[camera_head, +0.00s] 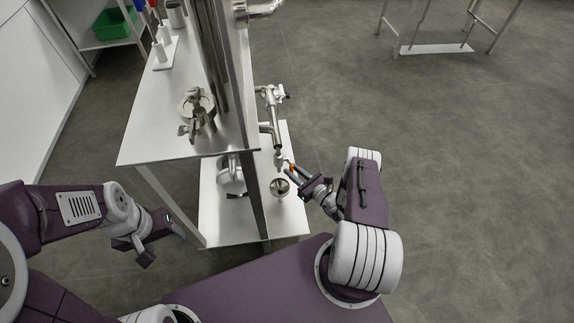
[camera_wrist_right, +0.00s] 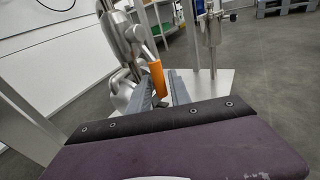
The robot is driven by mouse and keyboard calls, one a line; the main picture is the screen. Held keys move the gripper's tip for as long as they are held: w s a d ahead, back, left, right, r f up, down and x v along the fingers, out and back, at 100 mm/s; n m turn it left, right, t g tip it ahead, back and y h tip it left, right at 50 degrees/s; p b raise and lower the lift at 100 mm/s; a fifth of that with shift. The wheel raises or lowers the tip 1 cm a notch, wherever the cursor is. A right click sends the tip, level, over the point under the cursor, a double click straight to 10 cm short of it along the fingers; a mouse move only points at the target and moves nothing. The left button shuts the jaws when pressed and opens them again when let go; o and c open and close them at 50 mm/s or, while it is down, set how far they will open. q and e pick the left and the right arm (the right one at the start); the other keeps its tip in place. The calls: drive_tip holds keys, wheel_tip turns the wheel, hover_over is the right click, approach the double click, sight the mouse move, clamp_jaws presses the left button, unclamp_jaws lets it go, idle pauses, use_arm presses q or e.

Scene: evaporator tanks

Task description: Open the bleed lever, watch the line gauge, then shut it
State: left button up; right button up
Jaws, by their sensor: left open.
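The bleed lever has an orange grip (camera_head: 291,167) on a steel pipe line (camera_head: 276,135) beside the tall column in the head view. In the right wrist view the orange grip (camera_wrist_right: 157,78) stands tilted in front of the jaws. My right gripper (camera_head: 298,180) is at the lever; its two fingers (camera_wrist_right: 163,88) are apart, with the grip near the gap. I cannot tell whether they touch it. My left gripper (camera_head: 163,242) is open and empty, left of the bench. I cannot make out a line gauge or its reading.
A round steel cup or funnel (camera_head: 279,187) sits below the lever over the low white shelf (camera_head: 284,220). A white bench (camera_head: 150,135) carries a valve fitting (camera_head: 197,115). A green crate (camera_head: 113,24) is at the back left.

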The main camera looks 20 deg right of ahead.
drive_tip(key=v, duration=0.5)
drive_tip(key=shift+p, duration=0.35)
idle(1.1)
